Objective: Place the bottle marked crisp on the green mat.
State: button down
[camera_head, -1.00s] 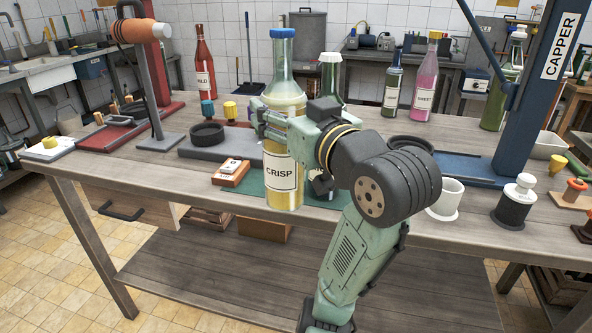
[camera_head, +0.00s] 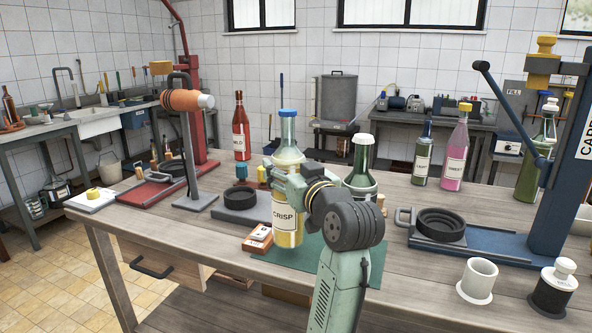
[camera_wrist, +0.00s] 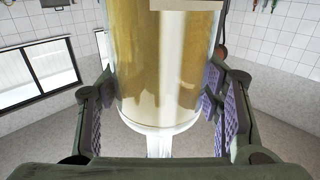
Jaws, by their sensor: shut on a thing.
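The bottle marked crisp (camera_head: 286,232) is upright, with a blue cap and pale yellow contents. My gripper (camera_head: 284,182) is shut around its upper body, below the neck. In the wrist view the ribbed pads of my gripper (camera_wrist: 165,105) flank the bottle (camera_wrist: 165,60). The green mat (camera_head: 368,264) lies on the bench, partly hidden by my arm and the bottle. The bottle's base appears against the mat's left part; I cannot tell whether it touches the mat.
A dark green bottle with a white cap (camera_head: 363,152) stands close behind my wrist, its base hidden. A wooden block with a white top (camera_head: 258,238) is just left of the bottle. A grey stand (camera_head: 240,205), white cup (camera_head: 478,280) and blue capper (camera_head: 560,185) are nearby.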

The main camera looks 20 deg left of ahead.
jog(key=shift+r+x, duration=0.2)
jog(key=shift+x, duration=0.6)
jog(key=shift+f+p, duration=0.7)
jog(key=shift+f, duration=1.25)
jog(key=c, duration=0.5)
grip_release()
jog(key=shift+f, duration=0.1)
jog(key=b+v, duration=0.3)
jog(key=v, duration=0.9)
